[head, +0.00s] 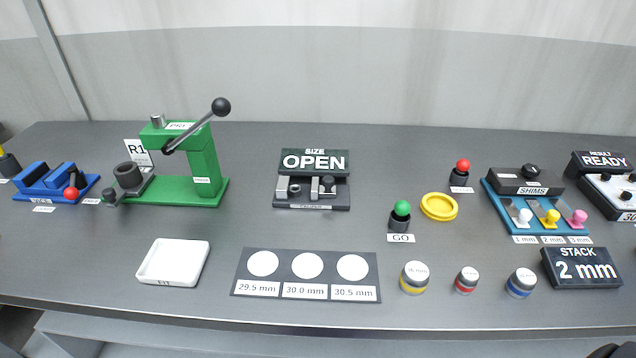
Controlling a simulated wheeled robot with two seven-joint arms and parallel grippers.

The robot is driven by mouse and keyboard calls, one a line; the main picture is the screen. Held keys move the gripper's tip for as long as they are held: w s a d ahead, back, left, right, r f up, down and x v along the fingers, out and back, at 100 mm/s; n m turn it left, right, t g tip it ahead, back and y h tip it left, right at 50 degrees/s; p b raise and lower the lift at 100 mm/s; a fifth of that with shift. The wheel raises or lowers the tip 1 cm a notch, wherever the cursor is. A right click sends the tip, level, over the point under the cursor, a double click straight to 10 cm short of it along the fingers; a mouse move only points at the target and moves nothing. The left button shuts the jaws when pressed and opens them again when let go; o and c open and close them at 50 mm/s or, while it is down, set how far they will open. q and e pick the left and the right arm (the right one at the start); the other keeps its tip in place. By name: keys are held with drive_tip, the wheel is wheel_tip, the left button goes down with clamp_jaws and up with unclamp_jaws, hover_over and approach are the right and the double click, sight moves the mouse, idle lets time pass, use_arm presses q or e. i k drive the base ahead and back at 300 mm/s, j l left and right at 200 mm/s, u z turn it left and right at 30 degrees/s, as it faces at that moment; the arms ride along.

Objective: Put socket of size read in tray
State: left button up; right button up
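Three short grey cylinders with pale labelled tops, which look like the sockets, stand at the front right of the table. One has a yellow band (414,285), one a red band (466,286) and one a blue band (519,289). Their top print is too small to read surely. A white empty tray (148,277) lies at the front left. The gauge's SIZE display (315,162) reads OPEN, with a small measuring fixture (313,205) below it. Neither gripper is in view.
A dark mat (308,275) has three white circles marked 29.5, 30.0 and 30.5 mm. A green lever press (190,190), a blue fixture (50,185), a green GO button (402,210), a yellow ring (439,207) and the shims unit (525,190) stand behind. A STACK display (582,268) reads 2 mm.

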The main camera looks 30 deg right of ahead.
sight(519, 284)
drive_tip(key=z, duration=2.35)
